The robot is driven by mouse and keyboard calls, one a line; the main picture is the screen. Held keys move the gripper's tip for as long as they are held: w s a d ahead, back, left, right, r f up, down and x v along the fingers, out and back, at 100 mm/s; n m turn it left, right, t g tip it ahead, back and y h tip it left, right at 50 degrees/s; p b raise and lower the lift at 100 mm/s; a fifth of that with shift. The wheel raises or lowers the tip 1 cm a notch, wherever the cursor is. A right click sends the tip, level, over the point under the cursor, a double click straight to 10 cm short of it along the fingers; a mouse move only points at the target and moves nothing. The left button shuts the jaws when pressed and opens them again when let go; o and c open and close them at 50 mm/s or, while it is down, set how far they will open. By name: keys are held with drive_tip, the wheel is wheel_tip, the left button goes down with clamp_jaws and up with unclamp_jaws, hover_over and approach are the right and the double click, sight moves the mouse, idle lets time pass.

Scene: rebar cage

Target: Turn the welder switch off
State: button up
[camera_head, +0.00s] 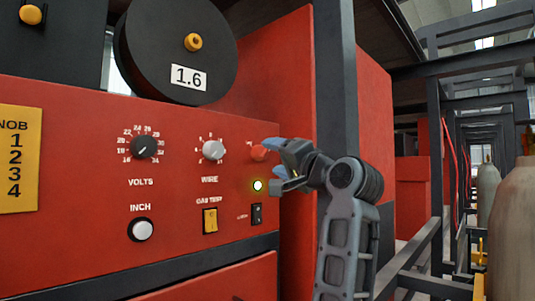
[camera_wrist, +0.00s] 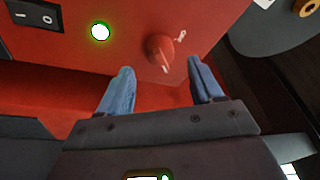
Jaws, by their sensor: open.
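A red rotary knob (camera_head: 260,152) sits on the right part of the red welder panel (camera_head: 90,245). It also shows in the wrist view (camera_wrist: 158,47), just beyond and between my fingertips. A lit green lamp (camera_head: 257,186) is below the knob. A black rocker switch marked I and O (camera_wrist: 35,15) is under the lamp, and it shows in the head view (camera_head: 257,214) too. I cannot read which control is labelled as the welder switch. My gripper (camera_head: 273,165) is open and empty, with blue fingers, facing the knob; in the wrist view (camera_wrist: 163,80) its fingertips look apart from it.
The panel also holds a volts dial (camera_head: 144,147), a wire dial (camera_head: 213,150), a yellow gas test rocker (camera_head: 210,219) and an inch button (camera_head: 143,230). A black spool (camera_head: 180,45) sits above. A dark post (camera_head: 337,90) stands close behind my arm. Gas cylinders (camera_head: 513,225) stand at right.

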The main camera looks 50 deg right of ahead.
sight(267, 155)
drive_tip(key=shift+x, duration=2.1)
drive_tip(key=shift+c, duration=0.2)
drive_tip(key=c, duration=1)
